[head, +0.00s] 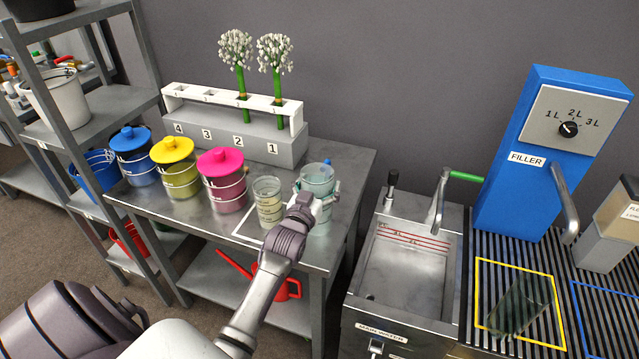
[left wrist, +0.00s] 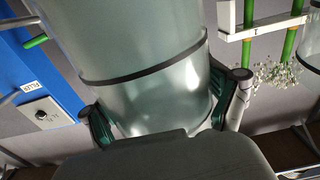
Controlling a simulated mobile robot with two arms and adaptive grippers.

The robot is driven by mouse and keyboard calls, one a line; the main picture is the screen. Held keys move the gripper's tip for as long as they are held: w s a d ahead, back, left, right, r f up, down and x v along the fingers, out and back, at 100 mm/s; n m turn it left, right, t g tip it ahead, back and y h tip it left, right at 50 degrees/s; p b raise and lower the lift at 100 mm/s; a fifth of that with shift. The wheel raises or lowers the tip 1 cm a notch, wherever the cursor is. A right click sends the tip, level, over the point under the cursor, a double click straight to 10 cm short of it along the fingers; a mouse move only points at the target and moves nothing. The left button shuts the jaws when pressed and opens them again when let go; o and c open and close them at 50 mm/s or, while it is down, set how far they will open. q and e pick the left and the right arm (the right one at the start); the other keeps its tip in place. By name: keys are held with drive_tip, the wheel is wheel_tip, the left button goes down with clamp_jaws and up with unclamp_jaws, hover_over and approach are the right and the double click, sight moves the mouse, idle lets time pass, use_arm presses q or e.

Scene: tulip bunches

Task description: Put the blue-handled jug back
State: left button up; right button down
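A clear, pale teal jug (head: 317,174) is at the right end of the grey table; a small blue bit, perhaps its handle, shows behind its rim. My left gripper (head: 320,196) reaches it from the front, with fingers around its sides. In the left wrist view the jug's clear wall (left wrist: 150,75) with a dark band fills the middle, and the green-padded fingers of my left gripper (left wrist: 165,110) press on both sides. The jug looks upright; whether its base touches the table is hidden. My right gripper is not in view.
A clear beaker (head: 268,202) stands just left of the jug. Pink (head: 222,180), yellow (head: 176,167) and blue (head: 134,156) lidded pots stand further left. Behind is a numbered rack (head: 240,138). Right are a sink (head: 408,265), a blue filler (head: 520,185) and a tilted glassy object (head: 518,305).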

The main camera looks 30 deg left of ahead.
use_arm(q)
drive_tip(key=shift+o, duration=0.6)
drive_tip(key=shift+r, duration=0.2)
drive_tip(key=v, duration=1.2)
drive_tip(key=shift+b, duration=0.3)
drive_tip(key=shift+a, duration=0.1)
